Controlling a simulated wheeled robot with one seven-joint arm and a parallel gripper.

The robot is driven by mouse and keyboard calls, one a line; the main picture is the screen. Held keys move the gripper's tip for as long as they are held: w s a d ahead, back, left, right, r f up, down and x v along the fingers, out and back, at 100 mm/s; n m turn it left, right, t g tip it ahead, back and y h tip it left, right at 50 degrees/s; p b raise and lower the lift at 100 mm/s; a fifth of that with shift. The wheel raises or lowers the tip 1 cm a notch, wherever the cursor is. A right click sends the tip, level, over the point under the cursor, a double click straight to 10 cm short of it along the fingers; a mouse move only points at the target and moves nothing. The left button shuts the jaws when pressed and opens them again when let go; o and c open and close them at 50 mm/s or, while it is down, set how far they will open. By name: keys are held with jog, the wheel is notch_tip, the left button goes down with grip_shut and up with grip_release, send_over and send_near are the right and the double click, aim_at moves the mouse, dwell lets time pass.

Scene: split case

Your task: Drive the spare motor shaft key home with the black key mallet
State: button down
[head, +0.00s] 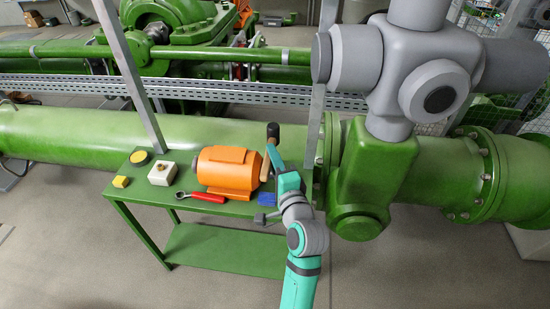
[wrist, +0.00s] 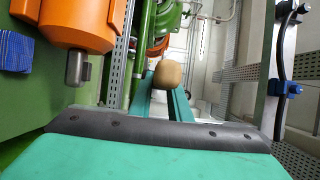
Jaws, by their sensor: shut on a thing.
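The key mallet has a black head (head: 272,130) and a wooden handle (head: 265,168). My gripper (head: 273,150) is shut on the mallet, which is raised beside the right end of the orange motor (head: 228,171). In the wrist view, the round wooden handle end (wrist: 168,74) shows between my gripper's teal fingers (wrist: 166,95); the black head is hidden there. The motor's grey shaft (wrist: 76,66) sticks out toward the camera, apart from the mallet. A small dark piece (wrist: 87,71) on the shaft's side may be the key; I cannot tell how deep it sits.
The motor stands on a green table (head: 148,208). A red-handled wrench (head: 205,197), a white box (head: 162,173), a yellow block (head: 121,181), a yellow-topped disc (head: 140,157) and a blue cloth (head: 266,199) lie around it. A large green pipe (head: 60,130) runs behind; a valve (head: 365,170) stands right.

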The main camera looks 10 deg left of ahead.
jog(key=shift+f, duration=2.45)
notch_tip(320, 180, down, 7)
notch_tip(320, 180, up, 7)
